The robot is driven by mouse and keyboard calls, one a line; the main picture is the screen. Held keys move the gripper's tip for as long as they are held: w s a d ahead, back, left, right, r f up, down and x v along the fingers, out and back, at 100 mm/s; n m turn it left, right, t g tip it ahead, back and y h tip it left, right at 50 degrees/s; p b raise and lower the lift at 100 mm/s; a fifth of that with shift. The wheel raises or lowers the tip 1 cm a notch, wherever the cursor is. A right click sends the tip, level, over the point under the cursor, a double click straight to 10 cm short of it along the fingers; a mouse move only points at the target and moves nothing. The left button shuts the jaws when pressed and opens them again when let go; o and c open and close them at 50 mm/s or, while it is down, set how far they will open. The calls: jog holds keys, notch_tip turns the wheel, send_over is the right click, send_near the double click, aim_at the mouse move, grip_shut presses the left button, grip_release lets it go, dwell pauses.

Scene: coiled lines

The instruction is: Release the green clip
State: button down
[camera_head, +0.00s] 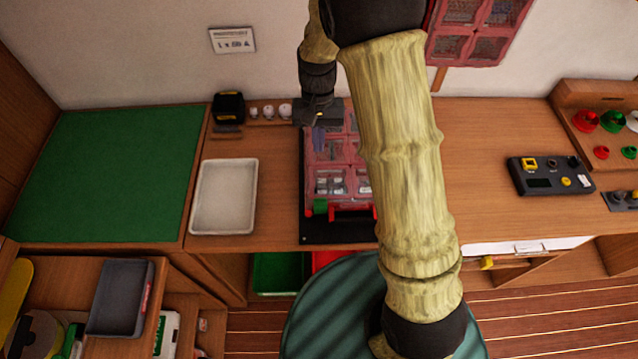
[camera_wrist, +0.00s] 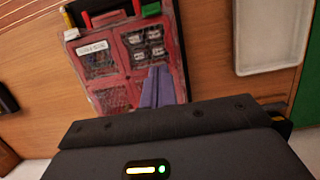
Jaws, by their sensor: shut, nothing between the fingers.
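A red case with clear windowed compartments (camera_head: 330,181) lies on a black mat (camera_head: 335,231) on the bench. The green clip (camera_head: 320,207) is at the case's near left corner. In the wrist view the clip (camera_wrist: 151,10) shows at the top edge of the case (camera_wrist: 117,42), right of the red handle. I cannot tell whether the clip is latched. My gripper (camera_head: 319,150) is above the far left part of the case, apart from the clip. Its bluish fingers (camera_wrist: 158,70) are together and empty. My arm hides the case's right side in the head view.
A white tray (camera_head: 225,197) stands left of the case, beside a green mat (camera_head: 105,175). A black box (camera_head: 229,107) and small white knobs are behind. A dark control box (camera_head: 550,176) is on the right. Bench between arm and control box is clear.

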aim_at(319, 196)
jog(key=shift+f, duration=0.1)
jog(key=p+x, duration=0.3)
jog(key=x, duration=0.7)
jog(key=shift+s, duration=0.1)
jog(key=s, duration=0.1)
jog(key=s+p, duration=0.1)
jog(key=s, duration=0.1)
jog(key=shift+s+a+r+p, duration=0.1)
jog(key=shift+s+r+p, duration=0.1)
jog(key=shift+r+p, duration=0.1)
jog(key=shift+s+f, duration=0.1)
jog(key=shift+s, duration=0.1)
jog(key=shift+f, duration=0.1)
